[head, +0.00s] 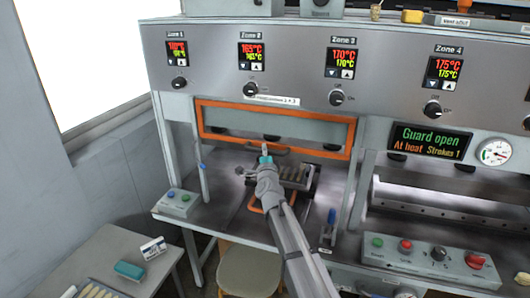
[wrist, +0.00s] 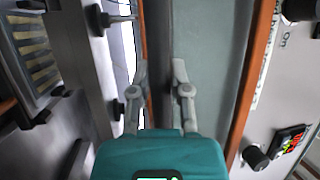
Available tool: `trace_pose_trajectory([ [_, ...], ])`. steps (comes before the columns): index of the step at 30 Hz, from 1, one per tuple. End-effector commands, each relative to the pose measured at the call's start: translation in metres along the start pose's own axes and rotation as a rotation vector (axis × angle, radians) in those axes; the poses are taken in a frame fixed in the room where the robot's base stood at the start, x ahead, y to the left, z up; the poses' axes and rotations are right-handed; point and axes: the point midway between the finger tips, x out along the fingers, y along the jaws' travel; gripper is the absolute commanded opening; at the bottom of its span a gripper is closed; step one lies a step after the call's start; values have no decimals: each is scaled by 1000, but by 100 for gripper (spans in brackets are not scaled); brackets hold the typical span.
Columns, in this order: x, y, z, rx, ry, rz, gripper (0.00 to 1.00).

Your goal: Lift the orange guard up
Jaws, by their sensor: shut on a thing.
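The orange guard (head: 275,108) is a wide frame around a grey panel, across the press front below the Zone 1 to Zone 3 displays. It stands raised above the press bed, and the status screen (head: 430,141) reads "Guard open". My gripper (head: 265,151) is at the middle of the guard's lower edge.
An orange-handled grooved tray (head: 297,172) sits in the press under the guard. A two-button box (head: 178,202) is at left, a control panel (head: 430,257) at right. A stool (head: 248,270) and a side table (head: 115,250) stand in front.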

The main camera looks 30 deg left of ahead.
Motion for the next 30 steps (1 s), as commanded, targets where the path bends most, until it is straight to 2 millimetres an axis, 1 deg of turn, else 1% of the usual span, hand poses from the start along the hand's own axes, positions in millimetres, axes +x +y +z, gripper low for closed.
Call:
trace_pose_trajectory([
  [11, 0, -1, 0, 0, 0, 0, 0],
  [12, 0, -1, 0, 0, 0, 0, 30],
  [17, 0, -1, 0, 0, 0, 0, 59],
  [30, 0, 0, 0, 0, 0, 0, 59],
])
